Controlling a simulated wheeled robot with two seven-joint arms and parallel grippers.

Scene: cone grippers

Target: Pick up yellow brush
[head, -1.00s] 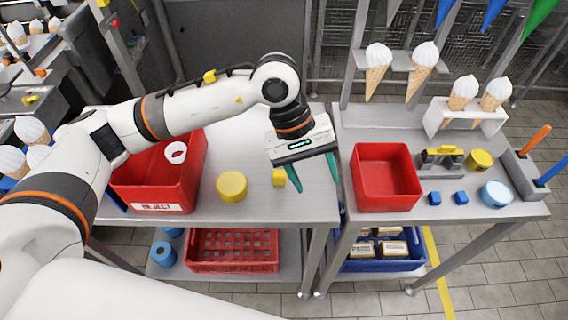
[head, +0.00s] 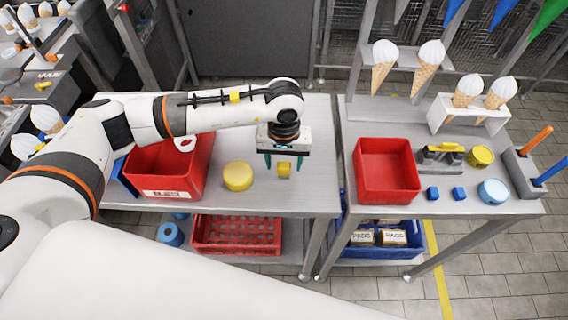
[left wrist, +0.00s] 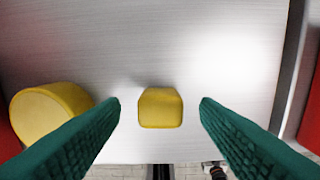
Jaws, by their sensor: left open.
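A small yellow block (head: 284,170) sits on the left table, right of a yellow round piece (head: 238,176). My left gripper (head: 284,162) is open above the block, with one green finger on each side of it. In the left wrist view the block (left wrist: 161,108) shows centred between the spread fingers, with a gap on both sides. The yellow round piece (left wrist: 50,110) is left of it, partly behind the left finger. No bristles show on either. A grey piece with a yellow top (head: 441,155) stands on the right table. My right gripper is not in view.
A red bin (head: 165,182) stands at the left of this table, another red bin (head: 387,170) on the right table. Blue cubes (head: 433,193), a yellow tin (head: 480,156) and ice-cream cones (head: 467,90) are further right. The tabletop behind the block is clear.

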